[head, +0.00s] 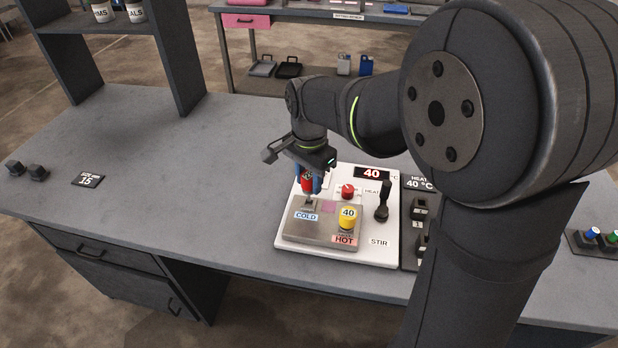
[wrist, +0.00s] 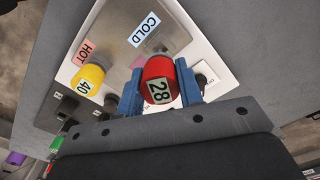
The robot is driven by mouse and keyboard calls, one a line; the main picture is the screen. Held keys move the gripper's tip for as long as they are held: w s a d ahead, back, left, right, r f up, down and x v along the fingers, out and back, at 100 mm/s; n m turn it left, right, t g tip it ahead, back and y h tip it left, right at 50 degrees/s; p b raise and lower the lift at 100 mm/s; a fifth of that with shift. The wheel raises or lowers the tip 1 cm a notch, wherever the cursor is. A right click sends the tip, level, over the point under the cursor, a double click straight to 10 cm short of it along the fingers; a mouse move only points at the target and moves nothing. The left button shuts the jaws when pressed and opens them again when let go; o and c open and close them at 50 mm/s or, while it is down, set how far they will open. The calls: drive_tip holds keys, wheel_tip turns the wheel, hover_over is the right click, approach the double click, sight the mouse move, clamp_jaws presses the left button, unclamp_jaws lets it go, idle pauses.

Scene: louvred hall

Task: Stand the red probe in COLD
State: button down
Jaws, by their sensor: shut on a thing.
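The red probe (head: 307,184), its cap marked 28 in the wrist view (wrist: 158,72), is held upright between the blue fingers of my gripper (head: 311,180). In the wrist view the fingers (wrist: 160,90) close on both sides of the cap. The probe is over the COLD side of the metal block (head: 330,229), just behind the COLD label (head: 306,217). Its lower end is small and dark, and I cannot tell whether it is inside the socket. A yellow probe marked 40 (head: 348,217) stands at the HOT label (head: 344,239).
The block sits on a white stirrer plate (head: 385,252) with a red knob (head: 348,191) and a black lever (head: 383,202). A dark switch panel (head: 418,220) stands to its right. The bench (head: 170,180) is mostly clear on the left, with two dark knobs (head: 38,172) far left.

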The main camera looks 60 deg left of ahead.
sight(309, 189)
drive_tip(key=shift+f, duration=0.15)
drive_tip(key=shift+f, duration=1.8)
drive_tip(key=c, duration=0.9)
unclamp_jaws()
drive_tip(key=shift+r, duration=0.1)
drive_tip(key=shift+r, duration=2.45)
